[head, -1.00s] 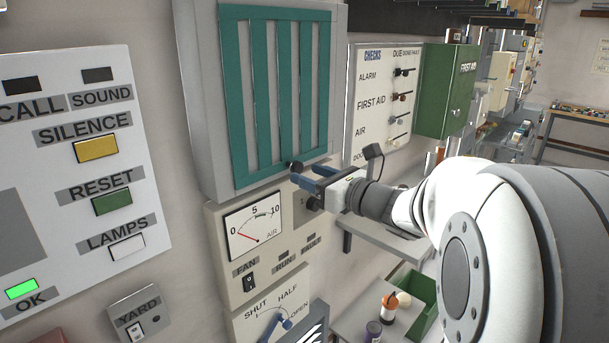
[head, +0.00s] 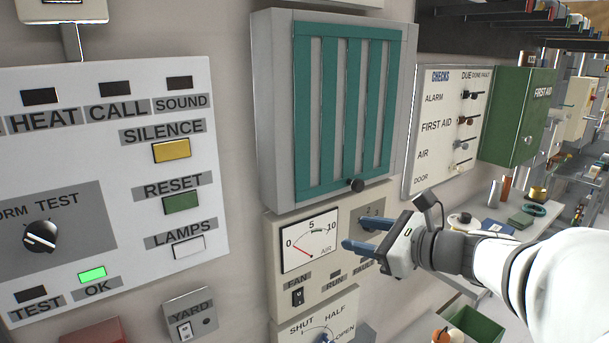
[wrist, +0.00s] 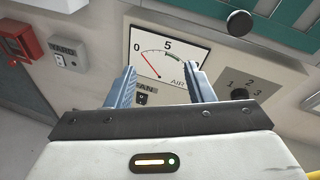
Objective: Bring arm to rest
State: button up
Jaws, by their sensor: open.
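My gripper (head: 364,235) is in front of the fan panel (head: 268,252), with its blue fingers pointing left toward the wall. The fingers are apart with nothing between them. In the wrist view my gripper (wrist: 160,88) has its two fingers on either side of the lower part of the air gauge (wrist: 168,52). The gauge also shows in the head view (head: 309,240), its red needle near the low end. The gripper partly hides the numbered knob area right of the gauge. I cannot tell the exact gap to the panel.
A teal slatted vent (head: 345,110) with a black knob (head: 355,185) is above. An alarm panel (head: 120,130) is at left. A checks board (head: 440,135) and a green first aid box (head: 515,115) are at right. A shelf with small items lies below them.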

jog(key=s+a+f+n+g+h, duration=0.3)
jog(key=s+a+f+n+g, duration=0.3)
jog(key=s+f+n, duration=0.45)
jog(key=s+d+f+n+g+h, duration=0.1)
jog(key=s+d+n+h, duration=0.5)
jog(key=n, duration=0.7)
jog(key=shift+d+f+n+g+h, duration=0.35)
jog(key=shift+f+h, duration=0.25)
jog(key=shift+f, duration=0.3)
